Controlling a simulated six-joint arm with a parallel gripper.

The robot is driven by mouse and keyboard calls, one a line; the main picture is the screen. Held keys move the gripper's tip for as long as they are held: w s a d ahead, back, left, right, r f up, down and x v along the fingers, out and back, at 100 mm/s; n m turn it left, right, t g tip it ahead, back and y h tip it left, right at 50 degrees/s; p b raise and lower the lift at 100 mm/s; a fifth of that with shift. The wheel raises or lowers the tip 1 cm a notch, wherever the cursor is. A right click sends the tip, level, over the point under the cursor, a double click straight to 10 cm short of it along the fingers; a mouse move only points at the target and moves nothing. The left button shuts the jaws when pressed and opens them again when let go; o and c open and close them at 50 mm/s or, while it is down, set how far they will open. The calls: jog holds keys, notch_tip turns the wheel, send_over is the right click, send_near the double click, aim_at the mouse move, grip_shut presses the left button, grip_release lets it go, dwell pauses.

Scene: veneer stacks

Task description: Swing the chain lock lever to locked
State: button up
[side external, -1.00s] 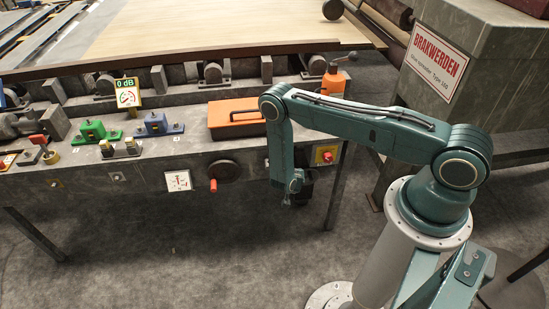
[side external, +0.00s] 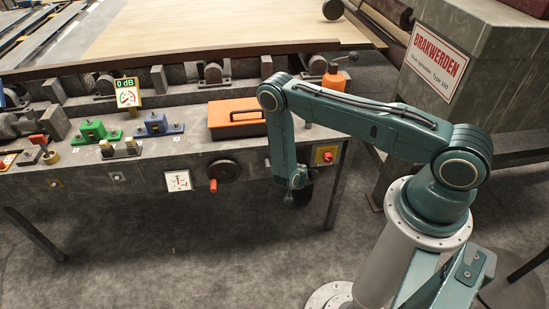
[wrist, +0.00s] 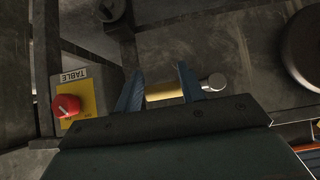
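In the wrist view, a short bar with a yellow middle (wrist: 163,91) and a round silver end (wrist: 214,82) lies in front of the panel. It looks like the chain lock lever; I see no label on it. My gripper (wrist: 160,85) has its two blue fingers apart, with the yellow part showing in the gap. The silver end sticks out beyond the right finger. I cannot tell whether the fingers touch the bar. In the side external view, my arm hides the lever and the fingertips.
A red knob on a yellow plate (wrist: 67,106) marked TABLE sits left in the wrist view. A dark handwheel (wrist: 305,50) is at right. In the side external view, an orange box (side external: 236,118) and an orange bottle (side external: 333,82) stand on the bench above the panel.

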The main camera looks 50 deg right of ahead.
jog(key=v, duration=0.6)
jog(key=shift+w+r, duration=0.3)
jog(key=shift+r, duration=0.05)
jog(key=shift+d, duration=0.1)
jog(key=w+r+m+g, duration=0.1)
jog(key=w+r, duration=0.3)
jog(key=r, duration=1.2)
jog(key=s+a+r+y, duration=0.1)
jog(key=s+r, duration=0.1)
jog(key=r, duration=0.6)
jog(key=s+a+r+y, duration=0.1)
jog(key=s+r, duration=0.1)
jog(key=r, duration=0.5)
jog(key=s+a+r+n+y, duration=0.2)
jog(key=s+a+r+n, duration=0.2)
jog(key=s+r, duration=0.4)
jog(key=s+a+r+n+y, duration=0.3)
jog(key=s+r, duration=0.6)
jog(key=s, duration=0.6)
jog(key=a+n, duration=0.2)
jog(key=n, duration=0.1)
jog(key=shift+s+a, duration=0.2)
